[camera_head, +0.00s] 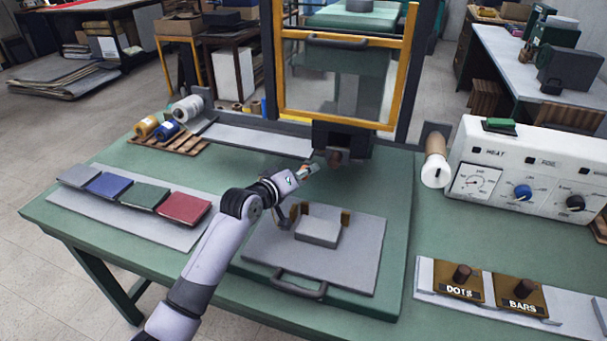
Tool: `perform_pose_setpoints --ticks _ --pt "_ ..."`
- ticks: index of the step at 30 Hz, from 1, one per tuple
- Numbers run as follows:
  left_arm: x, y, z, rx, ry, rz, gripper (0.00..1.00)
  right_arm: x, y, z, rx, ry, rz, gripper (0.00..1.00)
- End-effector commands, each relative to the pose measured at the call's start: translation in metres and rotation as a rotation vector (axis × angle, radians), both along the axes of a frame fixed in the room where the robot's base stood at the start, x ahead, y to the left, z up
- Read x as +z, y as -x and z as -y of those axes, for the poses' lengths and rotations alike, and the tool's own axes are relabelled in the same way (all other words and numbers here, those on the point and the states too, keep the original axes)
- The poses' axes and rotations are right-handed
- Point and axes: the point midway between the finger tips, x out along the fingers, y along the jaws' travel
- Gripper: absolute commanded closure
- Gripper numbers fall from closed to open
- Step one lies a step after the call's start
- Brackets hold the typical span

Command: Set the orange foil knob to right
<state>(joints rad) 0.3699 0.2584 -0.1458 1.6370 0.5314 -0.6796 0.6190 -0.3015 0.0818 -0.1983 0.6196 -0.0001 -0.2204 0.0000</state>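A white control box (520,165) stands at the right, with its front marked HEAT and FOIL. A blue knob (523,192) sits below the FOIL label, and a black knob (575,202) is to its right. I see no clearly orange knob; the part of the box beyond the right edge is out of view. Which way the blue knob points is too small to tell. My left gripper (309,171) is over the green table near the press, far left of the box. Its fingers are too small to tell open or shut. My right gripper is not in view.
A yellow-framed press guard (341,130) stands behind my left gripper. A grey plate (370,240) with a pale block (318,231) lies below it. Coloured books (183,208), foil rolls (187,108) and the DOTS and BARS stamps (458,287) are also on tables.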

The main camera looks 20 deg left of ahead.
Motion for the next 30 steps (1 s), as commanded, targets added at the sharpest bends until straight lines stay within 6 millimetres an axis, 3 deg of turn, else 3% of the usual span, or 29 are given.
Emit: perform_pose_setpoints --ticks 16,30 --pt "-0.0003 0.0003 -0.0004 0.001 0.000 -0.001 1.00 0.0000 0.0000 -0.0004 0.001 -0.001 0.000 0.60" --pt "-0.0007 0.0004 -0.0005 0.001 -0.001 -0.002 1.00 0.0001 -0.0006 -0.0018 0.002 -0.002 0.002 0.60"
